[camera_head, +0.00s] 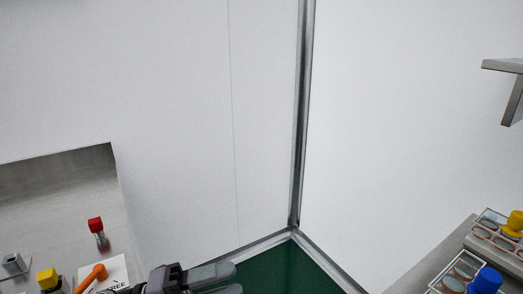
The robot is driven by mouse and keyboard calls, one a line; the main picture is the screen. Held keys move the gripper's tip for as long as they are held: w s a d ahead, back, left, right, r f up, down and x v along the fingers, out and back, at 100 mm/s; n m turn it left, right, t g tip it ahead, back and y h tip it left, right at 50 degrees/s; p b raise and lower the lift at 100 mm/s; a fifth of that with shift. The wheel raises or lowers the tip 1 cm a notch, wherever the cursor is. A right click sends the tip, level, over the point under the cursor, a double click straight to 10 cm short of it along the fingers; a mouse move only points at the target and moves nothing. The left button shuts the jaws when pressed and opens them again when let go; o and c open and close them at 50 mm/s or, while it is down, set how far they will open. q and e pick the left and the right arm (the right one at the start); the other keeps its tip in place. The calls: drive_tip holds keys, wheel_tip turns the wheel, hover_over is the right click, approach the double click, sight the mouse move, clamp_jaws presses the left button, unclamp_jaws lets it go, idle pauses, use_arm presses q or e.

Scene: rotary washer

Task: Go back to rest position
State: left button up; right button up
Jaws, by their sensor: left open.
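My left gripper (215,283) shows at the bottom edge of the head view, left of the middle. Its two grey fingers point right and are apart, with nothing between them. It is over or near the dark green floor, to the right of the items at the lower left. Its wrist is partly cut off by the picture's bottom edge. My right gripper is not in view.
At lower left, a grey surface holds a red-topped item (96,226), a yellow-topped item (47,280) and an orange handle (92,277). At lower right, racks (493,239) hold blue (486,281) and yellow (515,222) items. A grey shelf (505,66) juts out at upper right. Green floor (290,268) is bare.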

use_arm(q)
drive_tip(key=a+f+n+t+y, duration=0.4)
drive_tip(key=f+n+t+y, duration=0.2)
drive_tip(key=n, duration=0.5)
drive_tip(key=a+f+n+t+y, duration=0.5)
drive_tip(key=n+t+y, duration=0.1)
drive_tip(key=n, duration=0.5)
drive_tip(key=s+a+f+n+g+y, duration=0.2)
drive_tip(key=s+f+n+g, duration=0.1)
drive_tip(key=s+f, duration=0.3)
drive_tip(key=s+a+f+n+g+y+p, duration=0.1)
drive_tip(key=s+a+f+n+g+y, duration=0.1)
drive_tip(key=f, duration=0.6)
drive_tip(key=s+n+y, duration=0.1)
drive_tip(key=s+n, duration=0.1)
drive_tip(key=s, duration=0.1)
drive_tip(key=shift+s+a+f+g, duration=0.35)
drive_tip(key=shift+f+g, duration=0.05)
